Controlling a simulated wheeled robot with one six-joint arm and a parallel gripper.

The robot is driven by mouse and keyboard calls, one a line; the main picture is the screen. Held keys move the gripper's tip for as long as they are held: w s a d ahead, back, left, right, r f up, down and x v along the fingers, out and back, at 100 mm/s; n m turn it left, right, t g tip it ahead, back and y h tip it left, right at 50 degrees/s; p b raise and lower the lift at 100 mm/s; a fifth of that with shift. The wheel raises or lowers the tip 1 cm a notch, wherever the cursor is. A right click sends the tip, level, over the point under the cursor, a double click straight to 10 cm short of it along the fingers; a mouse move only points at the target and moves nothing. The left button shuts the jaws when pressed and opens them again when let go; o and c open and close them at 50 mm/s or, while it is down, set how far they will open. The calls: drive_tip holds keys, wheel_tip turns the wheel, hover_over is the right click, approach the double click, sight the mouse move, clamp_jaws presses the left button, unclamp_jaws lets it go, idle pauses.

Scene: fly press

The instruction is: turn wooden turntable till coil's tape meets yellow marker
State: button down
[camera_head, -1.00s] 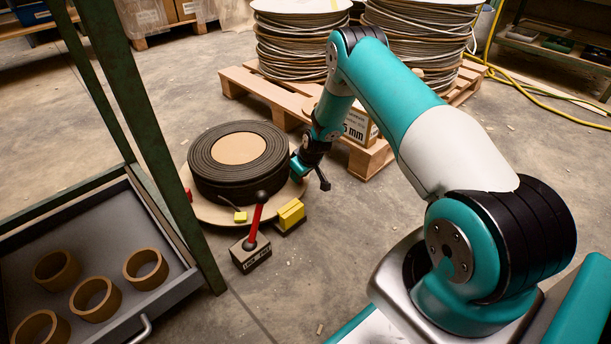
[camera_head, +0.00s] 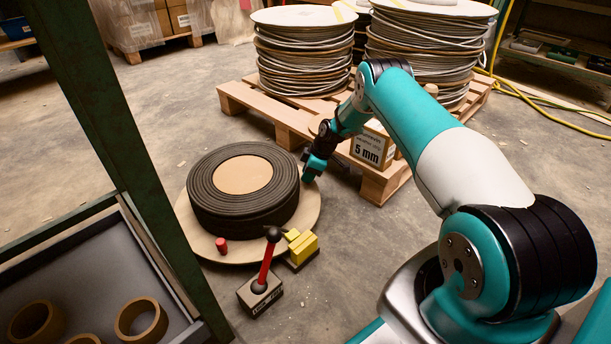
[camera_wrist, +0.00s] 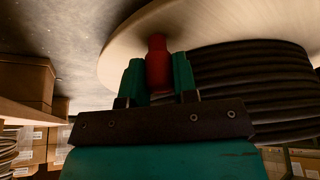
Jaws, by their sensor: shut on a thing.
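The wooden turntable (camera_head: 308,215) lies on the floor at left centre in the head view, with a dark coil (camera_head: 245,212) on it. My gripper (camera_head: 309,172) is at the turntable's right rim. In the wrist view, my gripper (camera_wrist: 158,78) is shut on a red peg (camera_wrist: 157,62) standing on the turntable (camera_wrist: 128,45). Another red peg (camera_head: 221,245) stands at the front left rim.
A red-handled lever (camera_head: 266,264) on a block stands in front of the turntable, close to the marker. A green frame and a tray of brown rings (camera_head: 141,318) are at left. A pallet (camera_head: 240,97) with cable reels and a box (camera_head: 372,147) stands behind my arm.

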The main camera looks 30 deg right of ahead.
drive_tip(key=shift+w+d+f, duration=0.1)
drive_tip(key=shift+d, duration=0.1)
drive_tip(key=c, duration=0.9)
unclamp_jaws()
drive_tip(key=shift+a, duration=0.15)
drive_tip(key=p+v, duration=1)
drive_tip(key=v, duration=0.7)
drive_tip(key=shift+r, duration=0.25)
